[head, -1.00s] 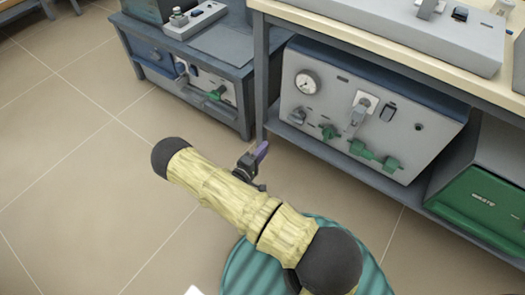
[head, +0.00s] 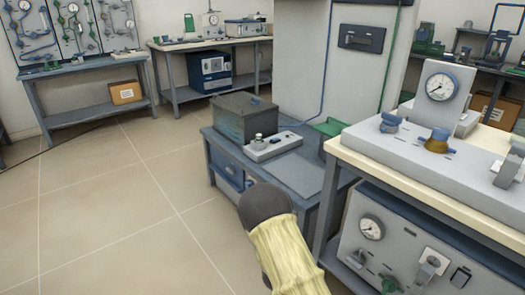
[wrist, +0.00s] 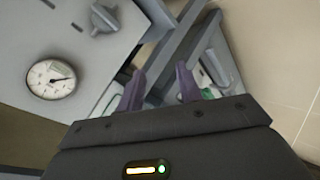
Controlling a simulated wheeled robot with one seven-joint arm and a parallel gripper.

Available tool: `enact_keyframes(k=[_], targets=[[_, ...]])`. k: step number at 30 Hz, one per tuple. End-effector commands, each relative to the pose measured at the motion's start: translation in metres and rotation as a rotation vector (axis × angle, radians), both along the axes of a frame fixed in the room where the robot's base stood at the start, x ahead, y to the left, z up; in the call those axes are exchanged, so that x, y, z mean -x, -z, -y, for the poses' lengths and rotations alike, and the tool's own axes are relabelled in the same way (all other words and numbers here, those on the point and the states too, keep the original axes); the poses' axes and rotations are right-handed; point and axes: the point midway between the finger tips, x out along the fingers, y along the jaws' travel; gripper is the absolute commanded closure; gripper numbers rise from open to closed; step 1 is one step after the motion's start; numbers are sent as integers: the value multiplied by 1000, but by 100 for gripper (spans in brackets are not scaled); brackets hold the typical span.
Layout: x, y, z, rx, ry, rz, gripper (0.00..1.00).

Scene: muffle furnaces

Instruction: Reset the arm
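My arm, with a yellow sleeve and dark joint, shows at the bottom middle of the head view. My gripper is outside the head view. In the wrist view my gripper (wrist: 160,90) has two purple fingers spread apart with a clear gap between them. Nothing is held between the fingers. Beyond them are a grey table frame (wrist: 180,45) and the front of a grey device with a round gauge (wrist: 51,77).
The tiled floor at left is clear.

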Motion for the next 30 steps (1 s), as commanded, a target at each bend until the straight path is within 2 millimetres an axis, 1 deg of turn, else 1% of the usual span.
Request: enact_keyframes(k=[1,5,8,11,15,17,21,24,30], targets=[[0,-18,-2,-70,5,-2,65],[6,-51,-11,-241,11,-26,65],[16,-78,-17,-357,17,-53,65],[30,-106,-21,-461,21,-85,65],[57,-146,-23,-577,29,-138,65],[71,-162,-23,-615,35,-163,65],[108,-198,-19,-681,54,-227,65],[136,-218,-14,-704,73,-271,65],[181,-244,-2,-708,114,-335,65]])
